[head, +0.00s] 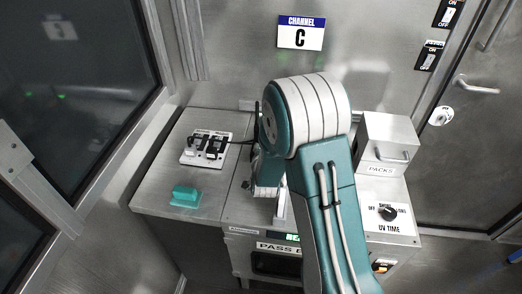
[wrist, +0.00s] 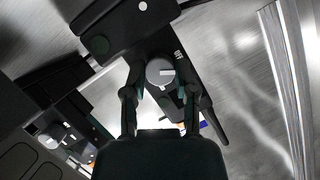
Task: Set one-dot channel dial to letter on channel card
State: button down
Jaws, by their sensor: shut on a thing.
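The channel card (head: 301,33) on the back wall reads C under a blue band marked CHANNEL. A white plate (head: 188,158) on the left bench carries dark devices (head: 213,145), too small to read in the head view. In the wrist view, a round grey dial (wrist: 159,71) with a white mark pointing right sits on a dark body. My gripper (wrist: 160,80) is shut on this dial, one finger on each side. A single white dot (wrist: 143,6) shows on dark material above; I cannot tell which dial it belongs to. No dial letters are legible.
A second grey knob (wrist: 48,140) shows at lower left in the wrist view. A teal block (head: 185,196) lies on the left bench. The PACKS drawer box (head: 388,140) and UV TIME dial (head: 388,213) stand to the right. The front of the left bench is mostly clear.

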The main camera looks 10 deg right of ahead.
jog(key=shift+f, duration=0.1)
dwell(0.4)
jog(key=shift+c, duration=2)
grip_release()
jog(key=v, duration=1.2)
